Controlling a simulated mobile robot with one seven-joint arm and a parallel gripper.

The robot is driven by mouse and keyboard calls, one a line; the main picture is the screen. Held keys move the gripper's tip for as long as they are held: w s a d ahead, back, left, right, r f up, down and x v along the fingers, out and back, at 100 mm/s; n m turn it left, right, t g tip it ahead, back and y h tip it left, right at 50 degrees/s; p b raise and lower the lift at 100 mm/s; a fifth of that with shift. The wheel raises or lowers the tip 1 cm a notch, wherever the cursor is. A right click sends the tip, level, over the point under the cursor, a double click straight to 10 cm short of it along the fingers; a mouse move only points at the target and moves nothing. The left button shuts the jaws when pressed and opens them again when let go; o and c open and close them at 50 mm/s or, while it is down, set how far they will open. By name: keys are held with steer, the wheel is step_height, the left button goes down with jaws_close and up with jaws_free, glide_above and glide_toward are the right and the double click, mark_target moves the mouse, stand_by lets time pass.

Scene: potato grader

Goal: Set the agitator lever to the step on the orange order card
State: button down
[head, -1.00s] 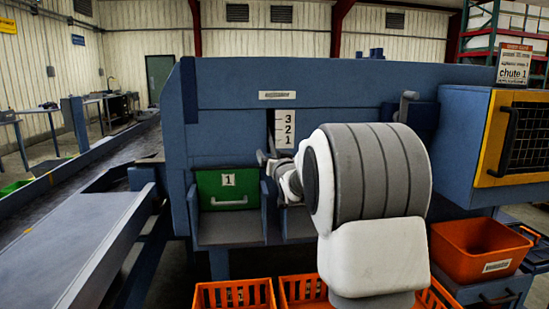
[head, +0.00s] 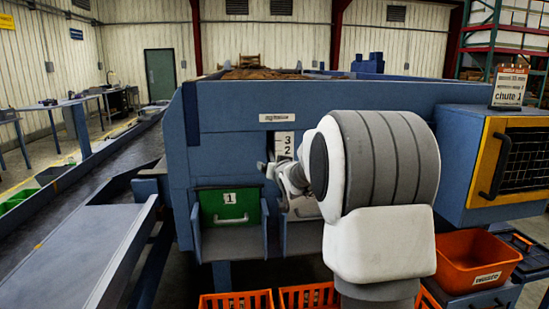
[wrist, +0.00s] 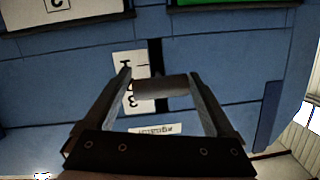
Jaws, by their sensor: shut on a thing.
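The agitator lever's handle (wrist: 160,86) is a dark cylinder held crosswise between the fingers of my gripper (wrist: 160,88) in the wrist view. It stands out in front of a dark vertical slot (wrist: 155,52). A white scale plate (head: 284,144) beside the slot shows 3 and 2 in the head view; my gripper hides its lower part. The plate appears upside down in the wrist view (wrist: 133,72), with the handle partly across it. The exact step is unclear. The orange-topped order card (head: 509,86) stands at upper right; "chute 1" reads clearly, its smaller line does not.
A green chute door (head: 230,206) marked 1 is left of and below the lever. Orange crates (head: 236,302) lie below. An orange bin (head: 475,256) and a yellow-framed mesh cabinet (head: 510,155) stand right. A conveyor (head: 75,215) runs along the left.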

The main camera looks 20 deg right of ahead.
mark_target(272, 157)
step_height(272, 157, up, 3)
steer(key=p, duration=0.2)
steer(key=g+p, duration=0.1)
steer(key=p, duration=0.2)
steer(key=shift+s+r+g, duration=0.1)
steer(key=shift+r+g, duration=0.1)
steer(key=shift+g, duration=0.1)
steer(key=r+p, duration=0.3)
steer(key=shift+w+d+r+p, duration=0.1)
steer(key=shift+w+r+p, duration=0.05)
steer(key=shift+w+p, duration=0.15)
steer(key=shift+d+r, duration=0.15)
steer(key=shift+r, duration=0.2)
steer(key=c, duration=1.4)
jaws_free()
steer(key=shift+w+a+f, duration=0.1)
steer(key=shift+a, duration=0.25)
steer(key=shift+o, duration=2.4)
steer(key=shift+d, duration=0.1)
steer(key=o, duration=0.9)
steer(key=shift+f, duration=0.1)
